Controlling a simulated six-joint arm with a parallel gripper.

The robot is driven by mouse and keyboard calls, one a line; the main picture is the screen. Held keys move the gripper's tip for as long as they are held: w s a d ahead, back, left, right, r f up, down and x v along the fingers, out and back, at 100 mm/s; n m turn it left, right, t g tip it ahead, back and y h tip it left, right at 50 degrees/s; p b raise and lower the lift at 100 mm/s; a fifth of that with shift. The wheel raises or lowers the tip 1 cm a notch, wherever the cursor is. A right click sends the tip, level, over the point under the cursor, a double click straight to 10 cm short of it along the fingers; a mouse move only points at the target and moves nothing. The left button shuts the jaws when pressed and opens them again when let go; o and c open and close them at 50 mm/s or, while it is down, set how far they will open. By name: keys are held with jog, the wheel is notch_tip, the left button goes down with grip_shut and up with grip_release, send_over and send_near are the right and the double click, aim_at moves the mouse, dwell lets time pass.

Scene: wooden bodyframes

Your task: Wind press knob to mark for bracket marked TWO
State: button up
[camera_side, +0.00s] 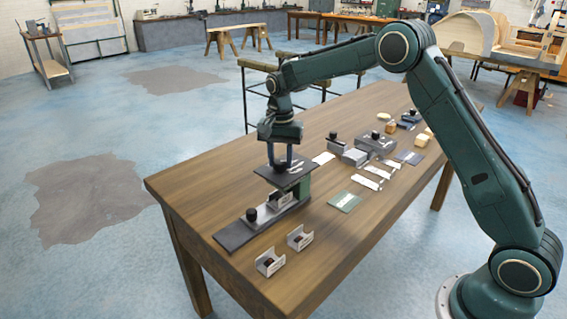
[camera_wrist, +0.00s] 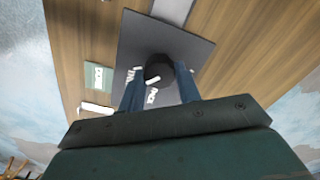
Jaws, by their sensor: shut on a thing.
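The press stands near the table's left end, with a dark square top plate (camera_side: 298,176) on a green column (camera_side: 304,188). A round black knob (camera_wrist: 159,68) sits on that plate, with white marks (camera_wrist: 153,96) beside it; they are too small to read. My gripper (camera_side: 279,163) points down over the plate, shut on the knob, with a blue finger on either side of it in the wrist view.
A green card (camera_side: 345,201) lies right of the press and shows in the wrist view (camera_wrist: 98,76). White labels (camera_side: 369,180), dark fixtures (camera_side: 375,144) and pale blocks (camera_side: 425,132) stand farther along the table (camera_side: 250,140). The front right tabletop is bare.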

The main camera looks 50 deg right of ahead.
aim_at(281, 160)
jog(key=shift+m, duration=0.6)
jog(key=shift+r, duration=0.1)
jog(key=o, duration=1)
jog(key=shift+c, duration=0.2)
notch_tip(281, 160, up, 14)
dwell(0.3)
